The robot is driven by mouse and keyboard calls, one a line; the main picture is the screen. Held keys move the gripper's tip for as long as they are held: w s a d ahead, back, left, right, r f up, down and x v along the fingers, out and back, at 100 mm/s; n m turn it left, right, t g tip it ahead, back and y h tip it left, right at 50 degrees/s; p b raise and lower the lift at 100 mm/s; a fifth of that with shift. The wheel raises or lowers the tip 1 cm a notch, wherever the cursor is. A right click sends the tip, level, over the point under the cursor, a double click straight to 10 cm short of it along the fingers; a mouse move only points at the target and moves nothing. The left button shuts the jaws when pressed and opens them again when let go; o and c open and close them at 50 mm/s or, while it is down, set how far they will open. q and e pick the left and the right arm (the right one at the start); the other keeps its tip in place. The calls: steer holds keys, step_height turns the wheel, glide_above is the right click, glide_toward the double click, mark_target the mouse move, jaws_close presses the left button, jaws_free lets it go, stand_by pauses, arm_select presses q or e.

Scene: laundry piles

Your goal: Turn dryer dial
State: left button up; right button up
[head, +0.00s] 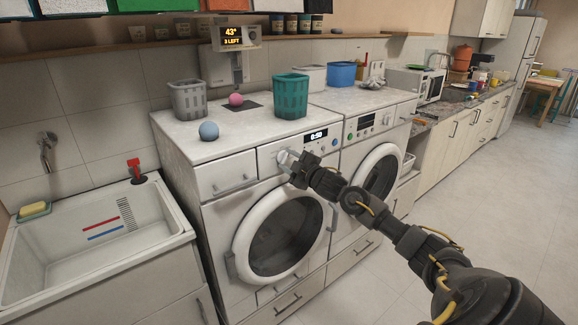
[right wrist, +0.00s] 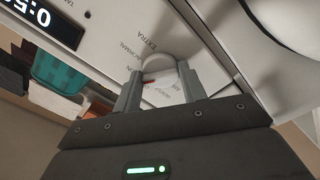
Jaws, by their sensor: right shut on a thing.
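The dryer dial is a round pale knob (right wrist: 158,66) on the white front panel in the right wrist view, with printed words around it and a small red mark near it. My right gripper (right wrist: 160,88) has a finger on each side of the dial and is shut on it. In the head view my right gripper (head: 287,160) is at the panel of the left machine (head: 222,214), left of its lit display (head: 317,134), and hides much of the dial. My left gripper is not in view.
A second front-loading machine (head: 348,160) stands to the right. A sink (head: 90,235) is at the left. The floor at the right is clear.

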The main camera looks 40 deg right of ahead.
steer(key=n+b, duration=0.2)
steer(key=n, duration=0.2)
steer(key=shift+f, duration=0.15)
steer(key=shift+n+b, duration=0.85)
steer(key=shift+n, duration=0.35)
steer(key=o, duration=1)
steer(key=shift+c, duration=0.2)
steer(key=shift+s, duration=0.1)
